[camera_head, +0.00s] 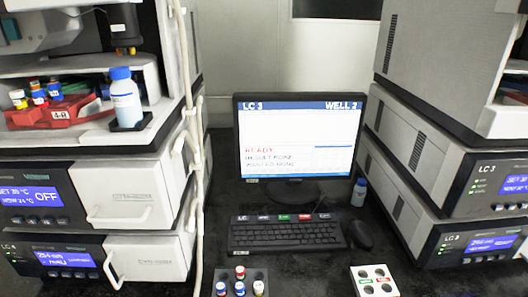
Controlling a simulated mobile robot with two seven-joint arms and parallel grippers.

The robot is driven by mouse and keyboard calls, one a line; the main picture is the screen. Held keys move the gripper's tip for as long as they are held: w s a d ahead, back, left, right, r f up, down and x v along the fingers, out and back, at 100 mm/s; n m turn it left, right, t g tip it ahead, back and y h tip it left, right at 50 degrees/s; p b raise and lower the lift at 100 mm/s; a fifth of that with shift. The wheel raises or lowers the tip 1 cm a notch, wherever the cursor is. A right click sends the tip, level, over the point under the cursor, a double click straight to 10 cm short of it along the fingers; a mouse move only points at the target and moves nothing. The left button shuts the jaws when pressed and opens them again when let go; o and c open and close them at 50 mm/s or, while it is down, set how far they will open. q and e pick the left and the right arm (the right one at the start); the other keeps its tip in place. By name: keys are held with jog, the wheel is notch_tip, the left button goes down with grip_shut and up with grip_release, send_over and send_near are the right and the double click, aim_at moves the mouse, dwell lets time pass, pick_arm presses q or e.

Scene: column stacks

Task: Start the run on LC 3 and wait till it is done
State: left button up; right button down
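The monitor (298,140) stands in the middle of the bench. Its screen shows LC 3 at top left, what looks like WELL 2 at top right, and READY in red. Smaller lines below seem to read INJECT NONE and WASHED NONE. A black keyboard (286,235) lies in front of it, with a row of labelled keys along its back, including a green key (284,217) and a red key (305,217). The right instrument stack (440,170) carries the label LC 3, with lit blue displays. Neither of my grippers is in view.
A black mouse (359,234) and small bottle (359,192) are right of the keyboard. A dark vial rack (259,275) and white block (363,271) lie in front. The left stack (150,187) has door handles sticking out and a bottle (125,98) above.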

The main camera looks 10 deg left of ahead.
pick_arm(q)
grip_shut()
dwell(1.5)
